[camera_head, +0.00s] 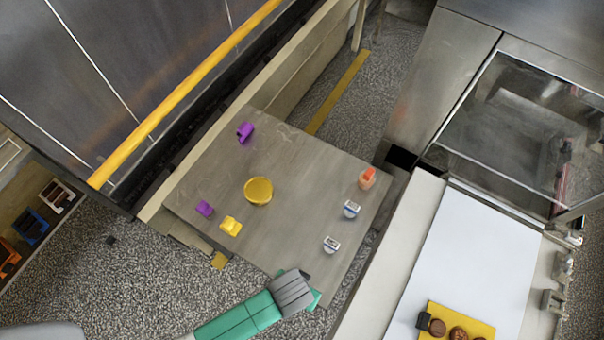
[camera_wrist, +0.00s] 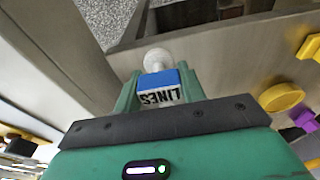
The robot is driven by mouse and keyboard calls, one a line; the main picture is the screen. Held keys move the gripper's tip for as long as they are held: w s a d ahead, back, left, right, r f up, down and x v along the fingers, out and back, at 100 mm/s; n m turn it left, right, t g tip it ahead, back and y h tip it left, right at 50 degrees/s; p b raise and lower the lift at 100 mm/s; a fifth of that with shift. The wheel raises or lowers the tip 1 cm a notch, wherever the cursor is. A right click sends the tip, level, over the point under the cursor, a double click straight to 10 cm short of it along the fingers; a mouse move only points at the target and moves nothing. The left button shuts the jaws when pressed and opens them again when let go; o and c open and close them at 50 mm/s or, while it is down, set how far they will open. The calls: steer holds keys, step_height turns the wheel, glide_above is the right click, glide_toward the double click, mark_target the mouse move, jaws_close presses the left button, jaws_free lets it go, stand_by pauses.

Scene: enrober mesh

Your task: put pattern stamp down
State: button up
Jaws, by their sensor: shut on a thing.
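My gripper (camera_wrist: 160,90) is shut on a stamp (camera_wrist: 158,80) in the wrist view. The stamp has a clear whitish round knob, a blue band and a white label reading LINES, upside down in the picture. In the head view my gripper (camera_head: 314,298) is over the near edge of the grey table (camera_head: 285,150), and the held stamp is hidden there. I cannot tell whether the stamp touches anything. Two white-and-blue-grey stamps, one farther (camera_head: 351,209) and one nearer (camera_head: 331,244), and an orange one (camera_head: 367,178) stand along the table's right side.
A yellow round dish (camera_head: 258,190), a yellow piece (camera_head: 231,226), and two purple pieces, one large (camera_head: 245,132) and one small (camera_head: 205,208), lie on the table's left half. The table's centre right is clear. A white belt (camera_head: 460,260) with a yellow tray (camera_head: 434,332) of brown rounds is at right.

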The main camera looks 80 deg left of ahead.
steer(key=w, duration=0.1)
steer(key=w+a, duration=0.1)
steer(key=w, duration=0.1)
steer(key=w+a, duration=0.1)
steer(key=w, duration=0.1)
steer(key=shift+a+f, duration=0.2)
steer(key=shift+f, duration=0.05)
steer(key=shift+w+a+f, duration=0.1)
steer(key=shift+f, duration=1.7)
steer(key=shift+f, duration=0.15)
steer(key=o, duration=0.9)
steer(key=shift+c, duration=0.2)
step_height(320, 180, up, 12)
steer(key=s+d+p, duration=0.1)
steer(key=shift+d, duration=0.25)
